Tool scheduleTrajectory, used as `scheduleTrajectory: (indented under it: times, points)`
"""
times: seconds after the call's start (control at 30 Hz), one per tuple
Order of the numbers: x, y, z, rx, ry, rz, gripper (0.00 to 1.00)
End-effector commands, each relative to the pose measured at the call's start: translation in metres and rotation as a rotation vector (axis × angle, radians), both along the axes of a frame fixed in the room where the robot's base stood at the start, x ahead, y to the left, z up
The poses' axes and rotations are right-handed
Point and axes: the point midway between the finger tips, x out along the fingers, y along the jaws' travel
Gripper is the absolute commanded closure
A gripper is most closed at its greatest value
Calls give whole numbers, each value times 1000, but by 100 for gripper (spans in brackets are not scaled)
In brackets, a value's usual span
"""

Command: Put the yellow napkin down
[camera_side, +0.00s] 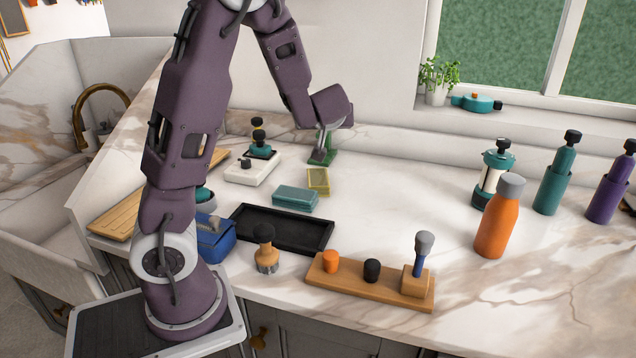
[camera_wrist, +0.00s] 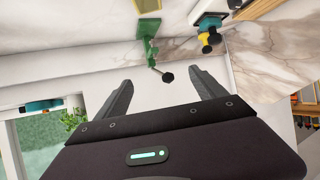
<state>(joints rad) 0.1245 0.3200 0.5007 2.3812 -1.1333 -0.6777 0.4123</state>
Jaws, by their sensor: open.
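My gripper (camera_side: 321,156) is at the back of the counter, pointing away from the window side, beside a green stand-like object (camera_side: 331,150). In the wrist view my gripper (camera_wrist: 160,84) has its two dark fingers spread wide, with nothing held between them. The green object (camera_wrist: 148,28) shows there ahead of the fingers, with a thin arm ending in a black knob. A small flat yellow rectangular thing (camera_side: 318,180) lies on the counter just in front of my gripper; I cannot tell whether it is the napkin. No other yellow cloth is seen.
A teal box (camera_side: 295,198) and a black tray (camera_side: 270,232) lie nearer the front. A white device (camera_side: 252,170) stands to the left. A wooden rack (camera_side: 340,283) and an orange bottle (camera_side: 498,220) are at the right. The counter's middle right is clear.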

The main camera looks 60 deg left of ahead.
Motion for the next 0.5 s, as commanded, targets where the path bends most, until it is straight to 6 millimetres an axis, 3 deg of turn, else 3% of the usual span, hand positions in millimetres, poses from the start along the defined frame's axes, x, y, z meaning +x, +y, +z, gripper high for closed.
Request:
scheduleTrajectory:
  times: [0.2, 0.3, 0.5]
  points:
    - [-2, 1, -92, -4, 14, 0, 20]
    - [-1, 0, -125, -5, 9, -2, 20]
    - [1, 3, -155, -5, -1, -2, 20]
